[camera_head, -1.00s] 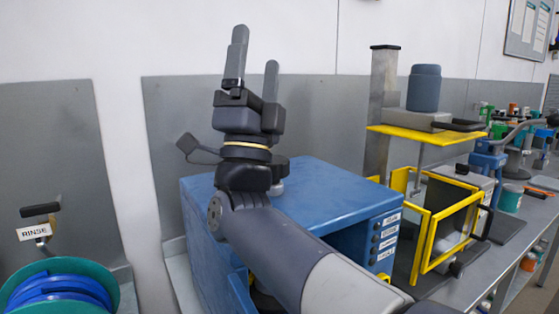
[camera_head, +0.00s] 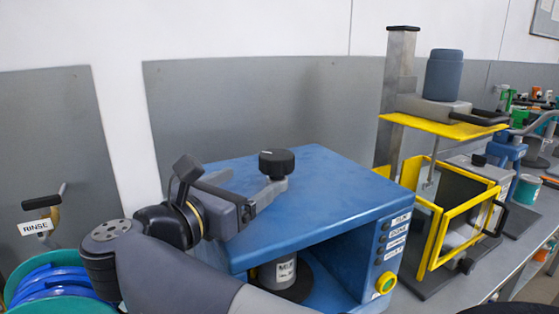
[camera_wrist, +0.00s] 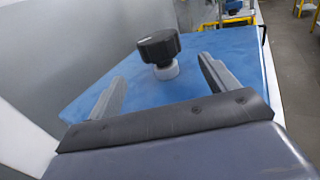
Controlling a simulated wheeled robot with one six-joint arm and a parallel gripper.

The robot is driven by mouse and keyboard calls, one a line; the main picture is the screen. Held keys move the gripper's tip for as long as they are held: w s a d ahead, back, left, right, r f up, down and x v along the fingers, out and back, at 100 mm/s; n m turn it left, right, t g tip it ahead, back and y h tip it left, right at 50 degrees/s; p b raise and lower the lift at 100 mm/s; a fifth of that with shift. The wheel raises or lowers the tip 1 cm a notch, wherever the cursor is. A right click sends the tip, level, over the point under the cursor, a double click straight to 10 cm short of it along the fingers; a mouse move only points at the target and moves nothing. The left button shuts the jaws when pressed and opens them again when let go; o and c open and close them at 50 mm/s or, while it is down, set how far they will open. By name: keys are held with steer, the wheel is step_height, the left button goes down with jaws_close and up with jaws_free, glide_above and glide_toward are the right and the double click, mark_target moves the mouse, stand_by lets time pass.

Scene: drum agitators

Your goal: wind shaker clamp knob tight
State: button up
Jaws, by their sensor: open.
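The clamp knob (camera_head: 277,162) is a dark ribbed knob on top of the blue shaker box (camera_head: 330,185). In the wrist view the knob (camera_wrist: 158,46) is upright on a short pale collar, with a light mark on its top. My gripper (camera_head: 255,180) is low over the left part of the box top, its fingers pointing at the knob. In the wrist view my gripper (camera_wrist: 161,70) is open, one finger to each side of the knob, which stands around or just beyond the fingertips. Neither finger visibly grips it. One finger partly hides the knob's base in the head view.
A labelled container (camera_head: 286,272) sits inside the box, beside labelled buttons (camera_head: 385,284). To the right stands a yellow-framed guard (camera_head: 465,235) below a stirrer motor (camera_head: 443,75). A blue hose reel (camera_head: 55,285) is at lower left. The wall panel (camera_head: 260,110) is behind.

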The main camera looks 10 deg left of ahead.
mark_target(278, 165)
steer(key=p+x, duration=0.2)
steer(key=x, duration=0.8)
steer(key=shift+w+d, duration=0.1)
steer(key=shift+w, duration=0.05)
steer(key=c, duration=1)
steer(key=shift+o, duration=0.2)
steer(key=shift+y+b, duration=0.3)
